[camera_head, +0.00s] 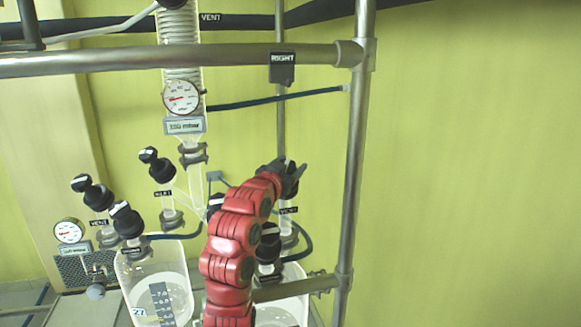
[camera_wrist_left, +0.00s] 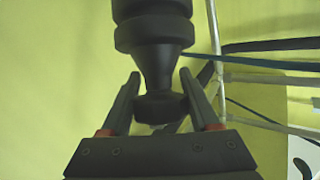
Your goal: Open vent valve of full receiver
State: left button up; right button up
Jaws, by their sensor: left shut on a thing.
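My left gripper (camera_head: 288,176) is at the top of the right receiver's vent valve, above a VENT label (camera_head: 288,210). In the left wrist view its two fingers (camera_wrist_left: 161,82) are closed around the narrow lower part of a black valve handle (camera_wrist_left: 153,35). In the head view the gripper and red arm hide most of that handle. The right receiver (camera_head: 290,312) is partly hidden behind my arm. The left receiver (camera_head: 130,272) is a clear vessel holding liquid, with a dark level scale, and its own black vent valve (camera_head: 97,196) stands at its upper left. My right gripper is not in view.
Metal frame bars run across the top (camera_head: 150,60) and down the right (camera_head: 356,180). A RIGHT tag (camera_head: 282,67) hangs from the top bar. A gauge (camera_head: 181,97) and glass column stand in the middle. Other black valves (camera_head: 128,221) and hoses crowd the receivers. The right side is clear.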

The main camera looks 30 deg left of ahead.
pick_arm(q)
jog(key=shift+f+n+y+b, duration=0.2)
jog(key=shift+n+y+b, duration=0.3)
jog(key=shift+b, duration=0.15)
jog(key=n+g+y+b, duration=0.1)
jog(key=n+y+b, duration=0.1)
jog(key=b, duration=0.1)
jog(key=n+g+y+b, duration=0.1)
jog(key=n+y+b, duration=0.1)
jog(key=n+b, duration=0.1)
jog(key=a+n+g+y+b, duration=0.1)
jog(key=n+y+b, duration=0.1)
jog(key=y+b, duration=0.1)
jog(key=shift+s+f, duration=0.15)
jog(key=shift+s, duration=0.1)
jog(key=shift+s+n+g+y+b, duration=0.1)
jog(key=shift+n+g+y+b, duration=0.6)
jog(key=shift+n+b, duration=0.3)
jog(key=shift+s+a+r+n+g+y+b, duration=0.1)
jog(key=shift+a+r+n+g+y+b, duration=0.2)
jog(key=shift+n+g, duration=0.35)
jog(key=shift+s+n+g+y+b, duration=0.1)
jog(key=shift+n+g+y, duration=0.35)
jog(key=shift+n, duration=0.3)
jog(key=shift+r, duration=0.1)
jog(key=o, duration=1.4)
jog(key=shift+a, duration=0.1)
